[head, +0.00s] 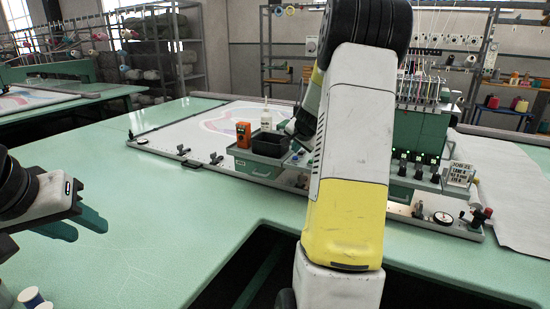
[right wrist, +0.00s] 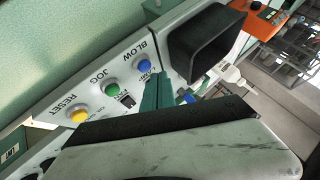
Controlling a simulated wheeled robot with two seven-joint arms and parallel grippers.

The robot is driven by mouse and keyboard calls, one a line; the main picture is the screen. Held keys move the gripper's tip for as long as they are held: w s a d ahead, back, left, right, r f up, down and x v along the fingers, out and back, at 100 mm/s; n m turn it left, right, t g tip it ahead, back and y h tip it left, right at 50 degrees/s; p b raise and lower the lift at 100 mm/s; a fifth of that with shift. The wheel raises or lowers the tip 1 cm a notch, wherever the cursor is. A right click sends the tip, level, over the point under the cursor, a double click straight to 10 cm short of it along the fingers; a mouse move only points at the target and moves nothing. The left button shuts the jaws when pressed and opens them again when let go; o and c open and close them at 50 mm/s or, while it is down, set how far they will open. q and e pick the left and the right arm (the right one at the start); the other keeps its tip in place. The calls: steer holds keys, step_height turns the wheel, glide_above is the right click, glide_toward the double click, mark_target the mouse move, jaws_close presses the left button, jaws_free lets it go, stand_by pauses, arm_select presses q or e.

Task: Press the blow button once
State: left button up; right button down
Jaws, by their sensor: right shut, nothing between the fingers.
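The blue blow button (right wrist: 145,66) sits on a pale panel under the label BLOW in the right wrist view. Beside it are the green JOG button (right wrist: 112,88) and the yellow RESET button (right wrist: 78,115). My right gripper (right wrist: 152,82) is shut and empty, its teal fingertips right beside the blue button. I cannot tell whether they touch it. My left gripper (head: 92,228) is open and empty over the green table at the left, far from the panel.
A black open bin (head: 270,143) stands near the buttons; it fills the upper middle of the right wrist view (right wrist: 208,42). An orange box (head: 243,134) and a white bottle (head: 266,118) are close by.

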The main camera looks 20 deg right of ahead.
steer(key=shift+f, duration=0.4)
steer(key=shift+f, duration=0.55)
stand_by(0.6)
stand_by(0.4)
steer(key=shift+r, duration=0.95)
steer(key=shift+r, duration=2.55)
